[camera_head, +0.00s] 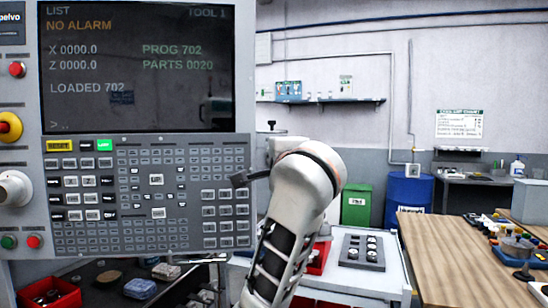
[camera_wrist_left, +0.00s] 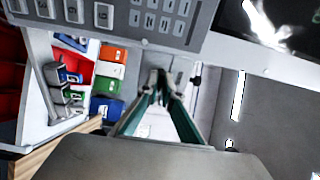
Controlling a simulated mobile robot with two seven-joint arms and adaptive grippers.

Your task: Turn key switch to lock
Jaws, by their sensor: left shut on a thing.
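The control panel (camera_head: 245,225) stands at left in the head view, with a lit screen and a keypad. My left arm is in front of its right edge in that view, and a dark part by the wrist reaches left over the edge. In the left wrist view my left gripper (camera_wrist_left: 160,80) has its fingers closed together at the tips on a small dark thing beside the panel's edge. I take this to be the key of the key switch; the fingertips mostly hide it, and its turn position cannot be read. My right gripper is out of view.
A wooden table (camera_head: 455,255) is at right, with a blue drum (camera_head: 407,195) and a green bin (camera_head: 356,205) behind.

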